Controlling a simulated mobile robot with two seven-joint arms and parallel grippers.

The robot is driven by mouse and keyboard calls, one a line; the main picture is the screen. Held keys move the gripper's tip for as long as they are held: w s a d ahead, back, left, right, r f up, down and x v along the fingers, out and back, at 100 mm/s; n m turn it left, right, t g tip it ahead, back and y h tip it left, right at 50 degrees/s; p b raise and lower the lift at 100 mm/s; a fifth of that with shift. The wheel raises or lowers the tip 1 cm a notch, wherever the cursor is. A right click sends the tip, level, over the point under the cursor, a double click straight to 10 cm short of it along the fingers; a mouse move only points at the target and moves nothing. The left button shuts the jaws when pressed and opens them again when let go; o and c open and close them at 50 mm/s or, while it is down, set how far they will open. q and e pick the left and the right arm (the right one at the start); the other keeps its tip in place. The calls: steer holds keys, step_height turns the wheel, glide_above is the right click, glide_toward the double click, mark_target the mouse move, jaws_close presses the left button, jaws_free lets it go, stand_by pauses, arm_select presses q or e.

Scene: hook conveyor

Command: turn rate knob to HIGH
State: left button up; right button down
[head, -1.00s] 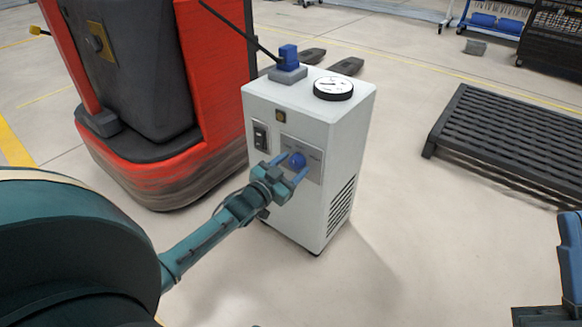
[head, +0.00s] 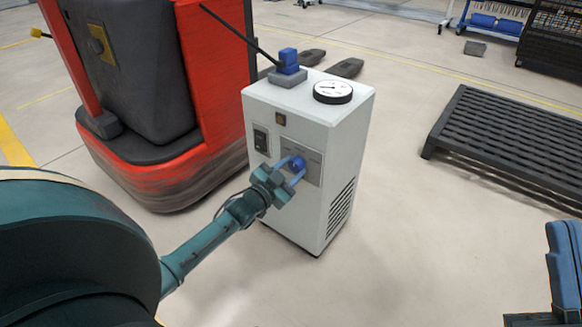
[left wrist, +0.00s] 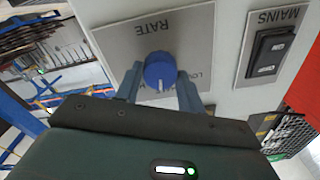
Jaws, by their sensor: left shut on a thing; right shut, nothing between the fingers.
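The blue rate knob (head: 297,163) is on the front panel of a white cabinet (head: 290,205). My left gripper (head: 290,168) is shut on the knob, one finger on each side. In the left wrist view the knob (left wrist: 160,70) sits between the fingertips (left wrist: 160,88), under an upside-down RATE label. A white pointer mark shows on the knob's lower part there. Part of a label starting "LO" shows beside it; the rest is hidden by the fingers. My right gripper (head: 563,240) is shut and empty at the right edge of the head view.
A MAINS rocker switch (head: 261,141) is left of the knob, with a small square indicator (head: 280,119) above. A dial gauge (head: 332,91) and a blue lever block (head: 288,62) are on the cabinet's top. A red forklift (head: 205,80) stands close left; a black pallet (head: 500,140) lies right.

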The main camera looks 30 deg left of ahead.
arm_select(q)
steer(key=m+p, duration=0.1)
steer(key=m, duration=0.2)
steer(key=shift+m, duration=0.3)
steer(key=m, duration=0.4)
steer(key=shift+p, duration=0.3)
steer(key=shift+m, duration=0.9)
steer(key=shift+f+m, duration=0.1)
steer(key=shift+m, duration=0.2)
arm_select(e)
step_height(320, 180, down, 3)
steer(key=m+h, duration=0.3)
steer(key=shift+w+a, duration=0.1)
steer(key=shift+r, duration=0.15)
arm_select(q)
steer(key=o, duration=1)
steer(key=shift+c, duration=0.2)
